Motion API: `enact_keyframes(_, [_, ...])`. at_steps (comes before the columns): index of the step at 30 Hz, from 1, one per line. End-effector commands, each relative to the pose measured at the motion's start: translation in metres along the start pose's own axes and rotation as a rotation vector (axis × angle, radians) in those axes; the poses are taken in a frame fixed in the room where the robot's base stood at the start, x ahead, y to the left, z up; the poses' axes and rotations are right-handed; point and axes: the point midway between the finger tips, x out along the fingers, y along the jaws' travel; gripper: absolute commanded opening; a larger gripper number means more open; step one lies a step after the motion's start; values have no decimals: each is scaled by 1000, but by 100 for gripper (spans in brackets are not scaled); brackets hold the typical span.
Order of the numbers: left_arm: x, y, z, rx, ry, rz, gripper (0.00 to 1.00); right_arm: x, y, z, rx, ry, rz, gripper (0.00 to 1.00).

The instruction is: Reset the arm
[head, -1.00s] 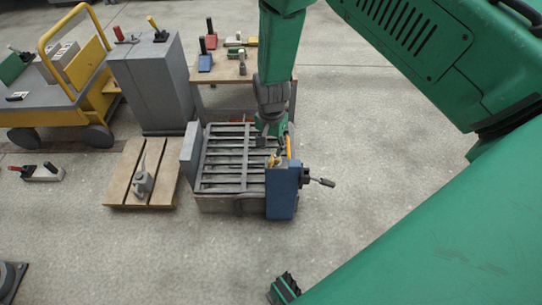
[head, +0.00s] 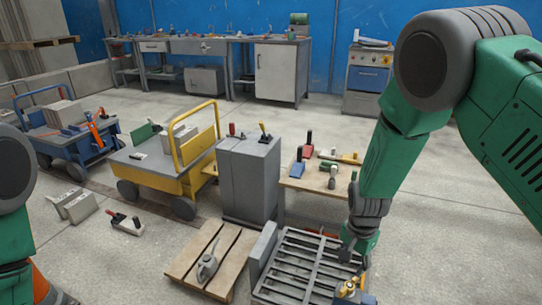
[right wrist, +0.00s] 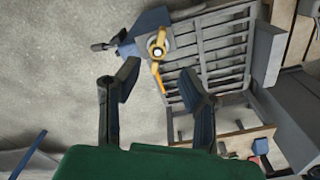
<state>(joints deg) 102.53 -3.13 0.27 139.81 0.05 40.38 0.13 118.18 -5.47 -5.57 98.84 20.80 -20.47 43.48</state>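The grey slatted panel mould (head: 303,262) stands on the floor at the bottom of the head view, and its slats also show in the right wrist view (right wrist: 215,50). A yellow fitting (head: 352,288) sits on the mould's near right corner; in the right wrist view it is a yellow ring with a lever (right wrist: 157,47) beside a blue block (right wrist: 146,28). My right gripper (head: 352,252) hangs over the mould's right side. In the right wrist view its fingers (right wrist: 158,92) are apart with nothing between them. My left gripper is not seen; only parts of my left arm show at the left edge.
A wooden pallet (head: 190,268) with a grey part lies left of the mould. A grey cabinet (head: 247,180) and a table (head: 318,185) with tools stand behind. A yellow cart (head: 165,165) is to the left. Open floor lies at right.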

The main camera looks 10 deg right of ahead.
Motion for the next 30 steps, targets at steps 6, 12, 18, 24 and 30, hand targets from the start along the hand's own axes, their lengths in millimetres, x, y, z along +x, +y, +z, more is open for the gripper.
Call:
enact_keyframes(6, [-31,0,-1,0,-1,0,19,26,85,32,-301,48,59,35])
enact_keyframes(12, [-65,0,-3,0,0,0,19,22,188,94,-776,59,55,35])
enact_keyframes(18, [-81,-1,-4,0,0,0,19,-1,238,141,-1061,44,-7,35])
enact_keyframes(24, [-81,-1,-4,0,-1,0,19,-5,245,150,-1119,45,-29,35])
enact_keyframes(30, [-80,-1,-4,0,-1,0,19,-4,243,149,-1118,47,-28,60])
